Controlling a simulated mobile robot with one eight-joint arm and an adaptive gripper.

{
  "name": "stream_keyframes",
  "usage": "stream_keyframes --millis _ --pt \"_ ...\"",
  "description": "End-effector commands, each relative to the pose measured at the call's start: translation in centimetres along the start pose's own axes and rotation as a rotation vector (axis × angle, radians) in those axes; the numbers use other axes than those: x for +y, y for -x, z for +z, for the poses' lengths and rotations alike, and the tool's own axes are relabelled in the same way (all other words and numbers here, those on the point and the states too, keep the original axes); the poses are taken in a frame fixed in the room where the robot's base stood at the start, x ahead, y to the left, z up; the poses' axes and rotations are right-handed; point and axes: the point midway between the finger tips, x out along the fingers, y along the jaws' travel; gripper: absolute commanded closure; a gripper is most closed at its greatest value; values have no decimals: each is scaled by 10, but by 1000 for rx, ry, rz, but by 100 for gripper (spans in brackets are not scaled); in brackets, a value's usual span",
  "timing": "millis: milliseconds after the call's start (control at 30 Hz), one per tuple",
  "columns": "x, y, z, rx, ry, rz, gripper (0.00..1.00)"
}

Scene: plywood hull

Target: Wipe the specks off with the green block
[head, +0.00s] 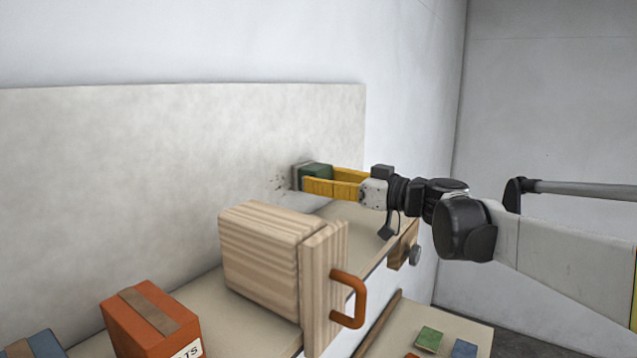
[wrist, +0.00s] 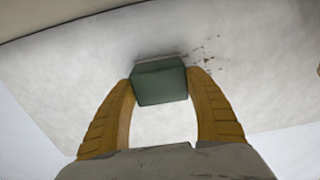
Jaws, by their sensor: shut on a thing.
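The green block (head: 317,173) is held between the yellow fingers of my gripper (head: 320,181). In the head view the block is at, or very close to, the pale grey board (head: 180,150) on the wall; I cannot tell for sure whether it touches. It also shows between the fingertips in the wrist view (wrist: 160,82), with a grey layer along its far side. Dark specks (head: 279,182) lie on the board just left of the block. In the wrist view the specks (wrist: 207,55) show to the right of the block. The block may hide others.
Below on the shelf (head: 235,316) stand a wooden box with an orange handle (head: 270,250), an orange labelled box (head: 150,320) and a blue box (head: 38,345). The wooden box is close under my gripper. A lower surface (head: 471,326) holds small coloured blocks.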

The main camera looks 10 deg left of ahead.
Motion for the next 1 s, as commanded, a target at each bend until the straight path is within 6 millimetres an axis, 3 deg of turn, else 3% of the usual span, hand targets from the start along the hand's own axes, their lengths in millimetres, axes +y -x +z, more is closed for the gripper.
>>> stream_keyframes --millis 567,767,1000 --pt "36 1 0 0 0 -1 63" --pt "30 1 0 0 0 -1 63" --pt "8 2 0 0 0 -1 63"
